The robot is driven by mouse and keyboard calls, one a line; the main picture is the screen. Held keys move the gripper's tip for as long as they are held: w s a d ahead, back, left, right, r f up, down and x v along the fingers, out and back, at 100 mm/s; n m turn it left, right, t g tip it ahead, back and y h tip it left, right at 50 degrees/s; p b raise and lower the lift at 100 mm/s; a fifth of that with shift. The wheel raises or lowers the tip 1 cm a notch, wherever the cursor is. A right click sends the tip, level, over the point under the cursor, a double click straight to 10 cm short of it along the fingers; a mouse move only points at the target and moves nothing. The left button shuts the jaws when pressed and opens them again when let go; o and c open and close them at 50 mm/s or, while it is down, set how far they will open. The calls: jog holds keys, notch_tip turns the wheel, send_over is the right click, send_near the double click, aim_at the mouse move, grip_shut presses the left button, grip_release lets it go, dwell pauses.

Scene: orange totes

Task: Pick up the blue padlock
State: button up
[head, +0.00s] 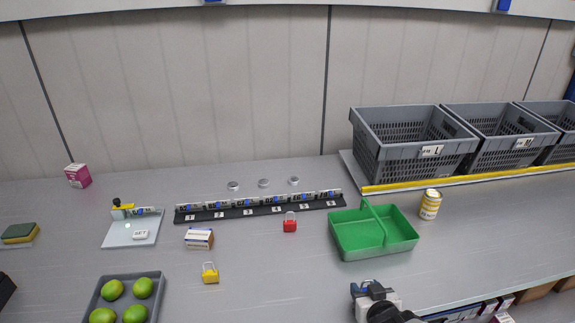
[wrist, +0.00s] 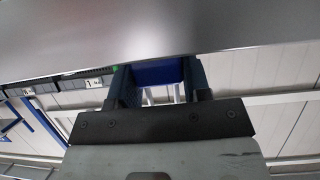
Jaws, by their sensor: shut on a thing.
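My gripper (head: 364,289) is at the bottom of the head view, at the front of the table and below the green basket. In the wrist view its two dark fingers (wrist: 160,82) are shut on the blue padlock (wrist: 157,72). The padlock's blue body spans the gap between the fingers, with pale metal bars, probably its shackle, showing by it. In the head view only a small bit of blue shows at the fingers; the rest is hidden. A red padlock (head: 290,225) and a yellow padlock (head: 210,274) lie on the table to the left.
A green basket (head: 345,252) with a raised handle stands behind my gripper, with a yellow-white can (head: 430,204) at its right. Grey crates (head: 400,160) stand at the back right. A numbered black rack (head: 262,211) and a grey tray of limes (head: 98,294) are to the left.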

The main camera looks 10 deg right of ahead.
notch_tip(320, 180, up, 18)
jog(key=shift+f, duration=0.15)
dwell(0.7)
jog(key=shift+w, duration=0.1)
dwell(0.6)
